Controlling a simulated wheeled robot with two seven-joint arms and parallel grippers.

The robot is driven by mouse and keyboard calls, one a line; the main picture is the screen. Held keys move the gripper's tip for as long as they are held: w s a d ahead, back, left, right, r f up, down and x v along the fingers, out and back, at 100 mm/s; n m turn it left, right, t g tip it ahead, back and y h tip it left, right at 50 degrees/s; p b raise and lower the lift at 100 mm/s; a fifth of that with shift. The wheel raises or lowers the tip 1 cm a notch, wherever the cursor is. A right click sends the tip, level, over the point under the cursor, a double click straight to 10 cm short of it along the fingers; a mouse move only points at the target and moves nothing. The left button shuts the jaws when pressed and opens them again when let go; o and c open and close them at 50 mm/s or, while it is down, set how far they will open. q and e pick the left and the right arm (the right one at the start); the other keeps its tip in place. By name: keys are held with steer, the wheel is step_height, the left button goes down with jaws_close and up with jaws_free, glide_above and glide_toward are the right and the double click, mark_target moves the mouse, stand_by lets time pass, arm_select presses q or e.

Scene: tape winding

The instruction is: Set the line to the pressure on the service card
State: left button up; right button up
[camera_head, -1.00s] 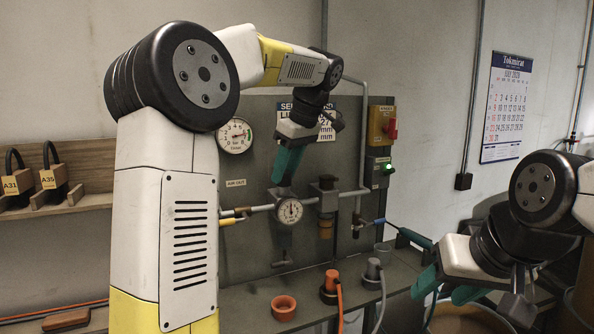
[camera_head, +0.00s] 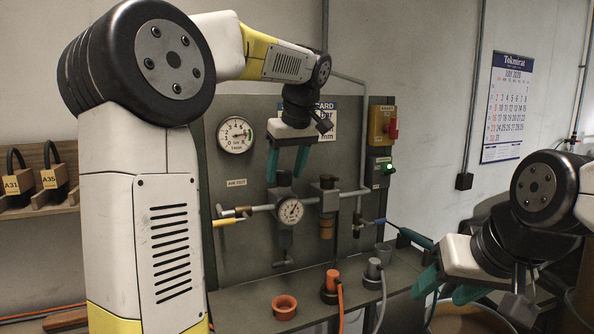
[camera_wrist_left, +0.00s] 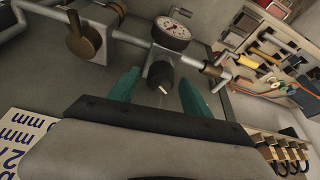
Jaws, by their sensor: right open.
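The regulator gauge (camera_head: 290,211) is a small white dial on the grey pipe of the panel; it also shows in the left wrist view (camera_wrist_left: 173,30). Above the dial in the head view is a dark regulator knob (camera_head: 284,178); in the left wrist view the knob (camera_wrist_left: 161,82) has a pale mark. My left gripper (camera_head: 287,174) is open, pointing down above the knob. In the wrist view its green fingers (camera_wrist_left: 160,92) lie either side of the knob, with gaps. The service card (camera_head: 326,127) is partly hidden behind that gripper. My right gripper (camera_head: 443,290) is open and empty at lower right.
A larger gauge (camera_head: 235,135) is at the panel's upper left. A yellow box with a red switch (camera_head: 393,128) is at right, above a lit green lamp (camera_head: 389,167). An orange cup (camera_head: 284,307) and an orange plug (camera_head: 332,282) are on the ledge below.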

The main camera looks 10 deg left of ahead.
arm_select(q)
steer(key=v, duration=0.7)
steer(key=shift+r, duration=0.35)
steer(key=shift+s, duration=0.15)
stand_by(1.1)
steer(key=s+f+m+t+h, duration=0.2)
steer(key=s+f+m+h, duration=0.3)
steer(key=s+f, duration=1.4)
steer(key=s+m, duration=0.2)
steer(key=m, duration=0.1)
steer(key=shift+s+m+t, duration=0.25)
steer(key=shift+m+t, duration=0.15)
